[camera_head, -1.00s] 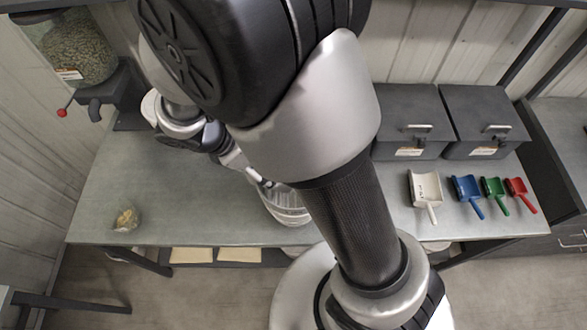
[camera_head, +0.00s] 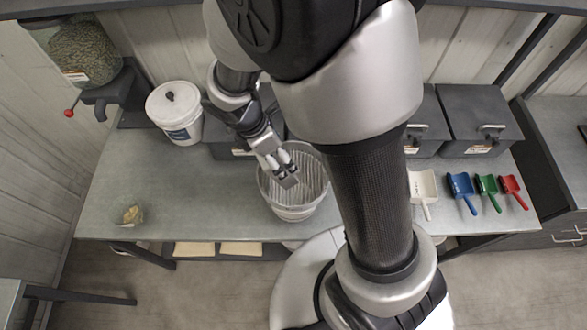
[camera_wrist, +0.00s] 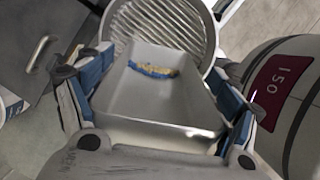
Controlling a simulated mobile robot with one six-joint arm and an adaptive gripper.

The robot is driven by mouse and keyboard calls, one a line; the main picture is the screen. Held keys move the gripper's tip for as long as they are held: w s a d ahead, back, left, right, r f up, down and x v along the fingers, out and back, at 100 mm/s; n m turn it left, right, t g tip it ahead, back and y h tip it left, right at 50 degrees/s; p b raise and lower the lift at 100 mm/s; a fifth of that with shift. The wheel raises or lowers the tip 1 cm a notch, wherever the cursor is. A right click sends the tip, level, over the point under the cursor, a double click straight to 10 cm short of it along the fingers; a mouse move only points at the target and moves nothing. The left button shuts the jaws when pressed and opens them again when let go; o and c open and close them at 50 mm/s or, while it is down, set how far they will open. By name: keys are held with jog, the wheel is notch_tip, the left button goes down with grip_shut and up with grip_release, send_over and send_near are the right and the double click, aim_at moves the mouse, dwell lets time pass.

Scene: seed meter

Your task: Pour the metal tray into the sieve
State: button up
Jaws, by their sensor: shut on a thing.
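The metal tray (camera_wrist: 160,100) is a small open scoop-like box between the blue-padded fingers of my gripper (camera_wrist: 162,78), which is shut on it. A small band of tan and blue grains (camera_wrist: 153,70) lies at its far end. In the head view my gripper (camera_head: 284,168) and the tray (camera_head: 288,182) are over the sieve (camera_head: 317,180), a round ribbed bowl on the bench. The sieve also shows just beyond the tray in the wrist view (camera_wrist: 165,22). I cannot tell whether grains are falling or lie in the sieve.
A white lidded bucket (camera_head: 175,112) stands left of my arm. Dark lidded boxes (camera_head: 478,118) line the back. White, blue, green and red scoops (camera_head: 462,192) lie at right. A small clear dish of grains (camera_head: 130,215) is at front left. The left bench is mostly clear.

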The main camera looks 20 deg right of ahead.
jog(key=shift+d+r, duration=0.1)
jog(key=shift+d, duration=0.05)
jog(key=shift+d+y+p, duration=0.3)
jog(key=shift+p, duration=0.25)
jog(key=shift+r+p, duration=0.1)
jog(key=shift+p, duration=0.2)
jog(key=shift+d+y+p, duration=0.3)
jog(key=shift+d+p, duration=0.05)
jog(key=shift+p, duration=0.15)
jog(key=shift+r+p, duration=0.1)
jog(key=shift+p, duration=0.25)
jog(key=shift+d+r+y+p, duration=0.1)
jog(key=shift+d+y+p, duration=0.3)
jog(key=shift+p, duration=0.5)
jog(key=shift+w+p, duration=0.15)
jog(key=shift+p, duration=0.3)
